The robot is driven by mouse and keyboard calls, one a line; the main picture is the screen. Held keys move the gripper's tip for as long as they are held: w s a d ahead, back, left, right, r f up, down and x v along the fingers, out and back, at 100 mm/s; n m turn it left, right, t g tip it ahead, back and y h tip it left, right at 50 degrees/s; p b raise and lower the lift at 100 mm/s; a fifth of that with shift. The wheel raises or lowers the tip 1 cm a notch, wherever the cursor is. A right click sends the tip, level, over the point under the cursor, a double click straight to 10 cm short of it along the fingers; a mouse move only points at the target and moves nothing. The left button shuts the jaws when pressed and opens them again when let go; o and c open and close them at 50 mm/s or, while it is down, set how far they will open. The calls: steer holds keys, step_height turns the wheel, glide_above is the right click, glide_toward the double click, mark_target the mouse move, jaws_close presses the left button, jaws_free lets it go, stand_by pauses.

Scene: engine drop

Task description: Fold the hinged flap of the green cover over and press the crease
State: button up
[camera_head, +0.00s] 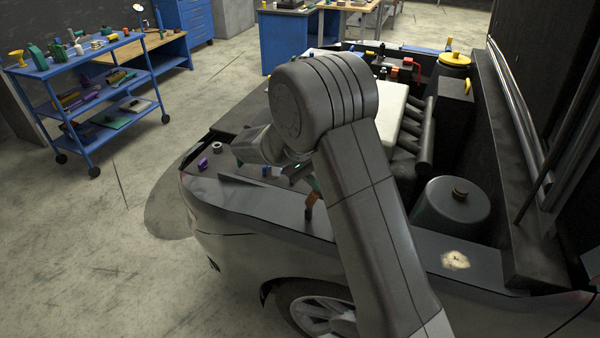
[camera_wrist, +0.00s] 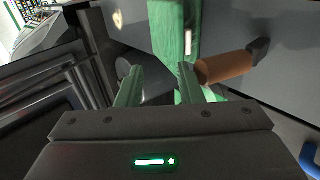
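A green strip, which looks like part of the green cover (camera_wrist: 176,22), runs down from the top of the wrist view and passes behind my gripper's right finger. A small pale bar lies on it. I cannot make out its hinge or crease. In the head view only a sliver of green shows beside my arm. My gripper (camera_wrist: 160,67) has its two green fingers apart, with no object visible held between them. The right fingertip overlaps the strip in the picture; I cannot tell whether they touch. My arm hides most of the gripper in the head view.
A brown cylinder (camera_wrist: 226,67) sticks out just right of the right finger. In the head view, a purple piece (camera_head: 203,163) and a metal ring (camera_head: 217,147) lie on the car's front edge. A blue tool cart (camera_head: 88,88) stands left, across open floor.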

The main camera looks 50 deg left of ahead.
steer(key=s+a+p, duration=0.2)
steer(key=s+a, duration=0.2)
steer(key=a, duration=0.2)
steer(key=shift+r+p, duration=0.3)
steer(key=shift+r, duration=0.05)
steer(key=shift+w+a, duration=0.1)
stand_by(0.5)
